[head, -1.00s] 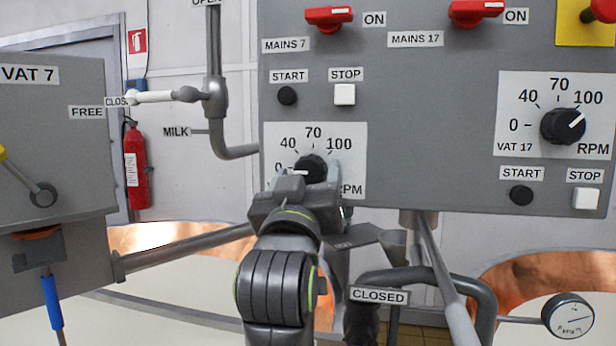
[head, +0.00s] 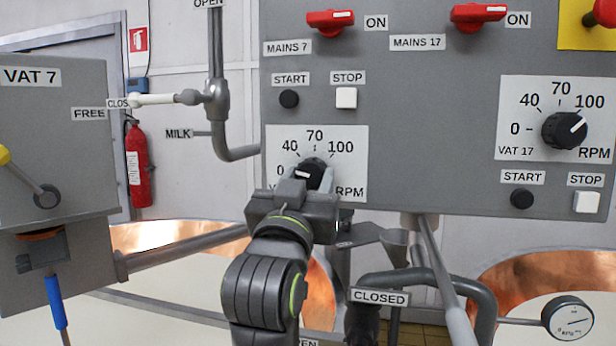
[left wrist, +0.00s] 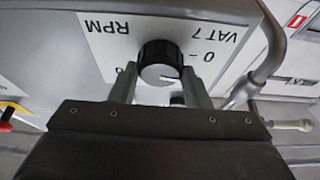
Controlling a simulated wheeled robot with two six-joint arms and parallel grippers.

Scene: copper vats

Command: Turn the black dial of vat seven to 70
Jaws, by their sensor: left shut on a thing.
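The black dial of vat seven (head: 313,166) sits on a white scale plate (head: 352,148) marked 0, 40, 70, 100 and RPM. My left gripper (head: 302,176) is shut on the dial from below and in front, hiding its lower part. The dial's white mark shows on the left, near the 0 side. In the left wrist view the dial (left wrist: 160,53) lies between the two fingers of the left gripper (left wrist: 157,75), and the plate's lettering appears inverted. My right gripper is not in view.
Above the dial are a black START button (head: 289,99), a white STOP button (head: 346,98) and the red MAINS 7 switch (head: 330,22). A similar vat 17 dial (head: 564,131) is on the right. Pipes and a CLOSED-labelled handle (head: 430,278) lie below.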

